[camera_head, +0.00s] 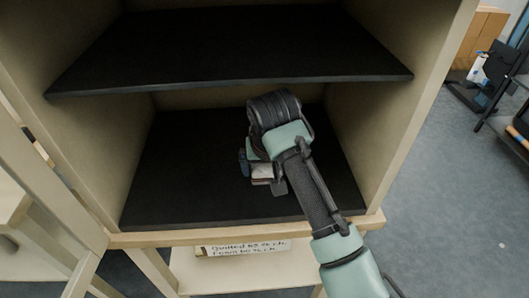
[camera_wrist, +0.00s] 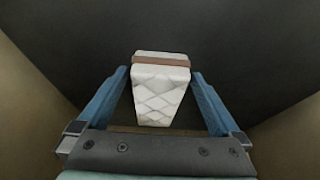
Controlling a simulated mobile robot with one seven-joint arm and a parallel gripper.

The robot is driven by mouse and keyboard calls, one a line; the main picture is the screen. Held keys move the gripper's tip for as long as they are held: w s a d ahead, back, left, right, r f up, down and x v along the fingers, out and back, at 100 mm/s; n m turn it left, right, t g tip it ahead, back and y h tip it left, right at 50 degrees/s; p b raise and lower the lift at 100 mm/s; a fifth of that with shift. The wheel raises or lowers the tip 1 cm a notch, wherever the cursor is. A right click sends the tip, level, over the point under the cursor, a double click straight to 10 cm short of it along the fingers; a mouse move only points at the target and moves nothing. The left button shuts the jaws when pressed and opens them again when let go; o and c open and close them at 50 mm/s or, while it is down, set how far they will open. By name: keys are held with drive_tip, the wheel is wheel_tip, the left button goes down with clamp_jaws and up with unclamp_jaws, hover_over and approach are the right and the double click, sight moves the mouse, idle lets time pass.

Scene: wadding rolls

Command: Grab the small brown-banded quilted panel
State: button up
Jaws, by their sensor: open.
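The small quilted panel (camera_wrist: 158,98) is white with a diamond stitch pattern and a brown band across its far end. In the wrist view it lies between the two blue fingers of my gripper (camera_wrist: 160,92), which are open, with a gap on each side of it. In the head view the panel (camera_head: 262,173) shows only as a pale piece beside my gripper (camera_head: 257,170), on the lower black shelf. My wrist and arm hide most of it there.
The black lower shelf (camera_head: 180,185) is otherwise clear. The upper black shelf (camera_head: 230,45) lies above my gripper, and cream side walls (camera_head: 375,135) stand at both sides. A handwritten label (camera_head: 245,247) shows below the front edge.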

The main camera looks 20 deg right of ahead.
drive_tip(key=shift+w+d, duration=0.15)
drive_tip(key=shift+w, duration=0.35)
drive_tip(key=shift+w+d+f, duration=0.1)
drive_tip(key=shift+w+f, duration=0.2)
drive_tip(key=shift+f, duration=0.25)
drive_tip(key=shift+c, duration=0.2)
drive_tip(key=c, duration=1)
drive_tip(key=shift+o, duration=0.2)
drive_tip(key=shift+r+p, duration=0.45)
drive_tip(key=shift+p, duration=0.2)
